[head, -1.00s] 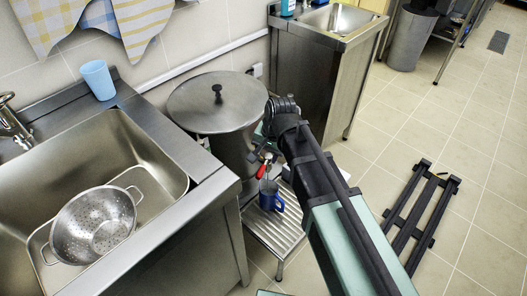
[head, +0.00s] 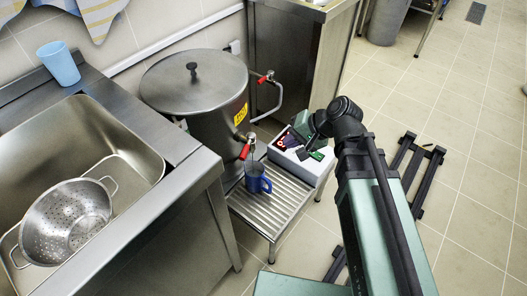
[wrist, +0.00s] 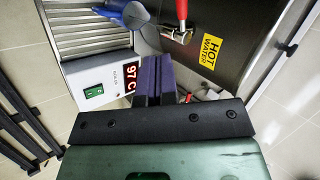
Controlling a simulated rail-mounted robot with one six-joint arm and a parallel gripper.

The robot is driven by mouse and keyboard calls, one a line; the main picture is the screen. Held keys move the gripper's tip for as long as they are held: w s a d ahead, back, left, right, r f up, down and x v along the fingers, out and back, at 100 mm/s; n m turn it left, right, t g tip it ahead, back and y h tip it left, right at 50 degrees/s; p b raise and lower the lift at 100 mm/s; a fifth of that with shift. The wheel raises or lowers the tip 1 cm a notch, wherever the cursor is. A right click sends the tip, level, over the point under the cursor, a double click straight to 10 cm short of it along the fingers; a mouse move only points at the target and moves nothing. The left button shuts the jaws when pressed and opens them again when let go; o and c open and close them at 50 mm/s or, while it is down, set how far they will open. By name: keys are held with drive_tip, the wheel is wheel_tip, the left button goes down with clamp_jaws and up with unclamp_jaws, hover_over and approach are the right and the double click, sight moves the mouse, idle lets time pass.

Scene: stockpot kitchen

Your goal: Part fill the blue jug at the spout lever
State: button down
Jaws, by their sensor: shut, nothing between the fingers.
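The blue jug (head: 256,179) stands upright on a slatted metal stand (head: 273,213), close below the red spout lever (head: 245,151) at the foot of the steel stockpot (head: 212,112). Its water level cannot be made out. In the wrist view, part of the jug (wrist: 132,14) shows at the top edge, with the red lever (wrist: 182,9) to its right. My gripper (head: 306,149) is shut and empty, to the right of the jug and apart from it, by the control box. Its dark fingers (wrist: 154,72) show together in the wrist view.
A white control box (head: 297,158) with a green switch (wrist: 94,91) and a red 97 C display (wrist: 131,78) stands beside the pot. Another red-handled valve (head: 266,77) is higher on the pot. A sink with a colander (head: 65,216) is at left.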

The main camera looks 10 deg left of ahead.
sight(247, 148)
drive_tip(key=a+r+b+x, duration=0.1)
drive_tip(key=a+b+x, duration=0.1)
drive_tip(key=b+x, duration=0.6)
drive_tip(key=x, duration=0.4)
drive_tip(key=shift+a, duration=0.4)
drive_tip(key=shift+f, duration=0.15)
